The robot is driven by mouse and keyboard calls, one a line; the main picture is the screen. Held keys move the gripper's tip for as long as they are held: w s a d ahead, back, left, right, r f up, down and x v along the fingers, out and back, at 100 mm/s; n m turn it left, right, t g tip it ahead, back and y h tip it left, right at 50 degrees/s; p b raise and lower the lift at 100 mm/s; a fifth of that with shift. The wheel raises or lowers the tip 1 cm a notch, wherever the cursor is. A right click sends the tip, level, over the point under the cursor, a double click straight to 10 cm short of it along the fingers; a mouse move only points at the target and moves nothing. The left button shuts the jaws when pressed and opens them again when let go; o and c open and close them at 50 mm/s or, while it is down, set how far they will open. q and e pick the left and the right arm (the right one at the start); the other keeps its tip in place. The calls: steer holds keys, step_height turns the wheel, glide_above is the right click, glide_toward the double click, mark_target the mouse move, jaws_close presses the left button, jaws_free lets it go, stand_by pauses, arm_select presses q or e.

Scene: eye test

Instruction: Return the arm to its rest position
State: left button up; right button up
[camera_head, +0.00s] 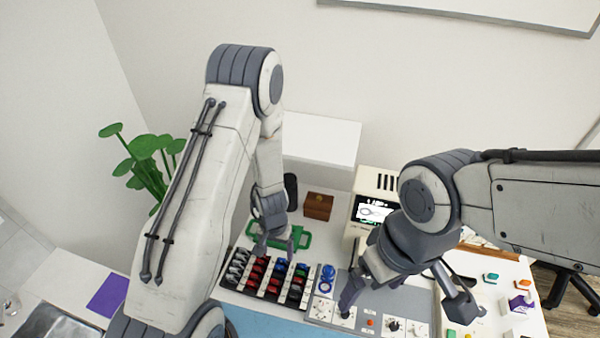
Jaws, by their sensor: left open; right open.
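My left arm rises large in the left half of the view and bends down at the top. Its gripper (275,243) hangs open over the back of a tray (227,284) with rows of black, red and blue pieces. No object shows between its fingers. My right arm comes in from the right edge. Its gripper (405,302) is open, with its fingers spread above a grey panel (420,304) with knobs and switches. I see nothing held in it. Parts of the panel and the bench behind are hidden by the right wrist.
A cream device with a screen (376,211) stands behind the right gripper. A small brown box (318,206) and a green-handled item (304,238) sit behind the tray. A plant (145,160) and purple pad (108,295) are at left. Small coloured blocks (491,278) lie at right.

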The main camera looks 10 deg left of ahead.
arm_select(q)
steer(key=s+d+r+m+h+b, duration=0.1)
steer(key=s+d+r+m+b, duration=0.15)
steer(key=d+r, duration=0.35)
steer(key=s+d+r+m+h+b, duration=0.1)
steer(key=d+r+b, duration=0.2)
steer(key=d+r, duration=0.3)
steer(key=s+r+m+y+b, duration=0.1)
steer(key=s+r+m+b, duration=0.2)
steer(key=s, duration=1.1)
step_height(320, 180, up, 3)
steer(key=shift+s+d+f+b, duration=0.15)
steer(key=shift+d+b, duration=0.1)
steer(key=shift+b, duration=0.95)
